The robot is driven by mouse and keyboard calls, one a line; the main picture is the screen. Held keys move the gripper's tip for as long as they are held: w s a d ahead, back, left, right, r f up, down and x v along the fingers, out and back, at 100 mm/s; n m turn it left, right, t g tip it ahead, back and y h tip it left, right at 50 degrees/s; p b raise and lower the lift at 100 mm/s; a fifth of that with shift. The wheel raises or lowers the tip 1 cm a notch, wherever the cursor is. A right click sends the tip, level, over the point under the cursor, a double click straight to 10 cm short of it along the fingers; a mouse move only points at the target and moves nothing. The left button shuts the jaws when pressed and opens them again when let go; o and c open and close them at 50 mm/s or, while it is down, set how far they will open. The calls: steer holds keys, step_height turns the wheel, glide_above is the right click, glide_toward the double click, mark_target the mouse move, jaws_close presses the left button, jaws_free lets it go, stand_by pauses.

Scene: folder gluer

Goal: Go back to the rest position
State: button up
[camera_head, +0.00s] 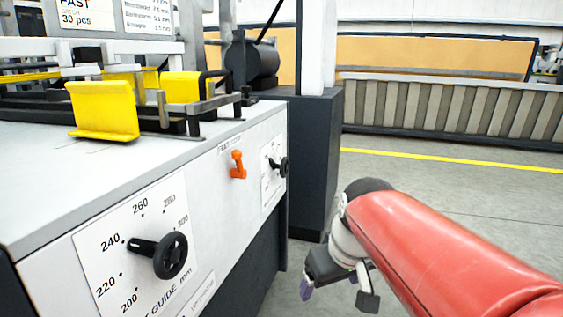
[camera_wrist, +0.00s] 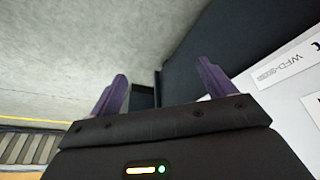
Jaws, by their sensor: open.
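My gripper (camera_wrist: 165,90) shows in the wrist view with its two purple fingers spread apart and nothing between them. In the head view my gripper (camera_head: 335,294) hangs at the end of my red arm, right of the machine and over the grey floor. It is apart from the white machine (camera_head: 225,203). The machine's front panel carries a black hand knob (camera_head: 170,255) on a numbered dial, an orange lever (camera_head: 238,165) and a smaller black knob (camera_head: 280,167) on a second dial. My gripper touches none of these.
Yellow guides (camera_head: 103,110) stand on the machine's top. A dark pillar base (camera_head: 315,160) stands behind the machine's right end. The grey floor (camera_head: 450,190) to the right is open, with a yellow line (camera_head: 450,158) and a slatted barrier (camera_head: 450,108) farther back.

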steer(key=s+d+f+m+t+h, duration=0.1)
steer(key=s+d+f+m, duration=0.15)
steer(key=s, duration=0.45)
steer(key=s+d+f+m+t, duration=0.1)
steer(key=s+d+f+m, duration=0.1)
steer(key=s+d, duration=0.3)
step_height(320, 180, up, 12)
steer(key=s+a+p, duration=0.1)
steer(key=p, duration=1.1)
steer(key=shift+p, duration=0.35)
steer(key=shift+f+n, duration=0.1)
steer(key=shift+n, duration=0.15)
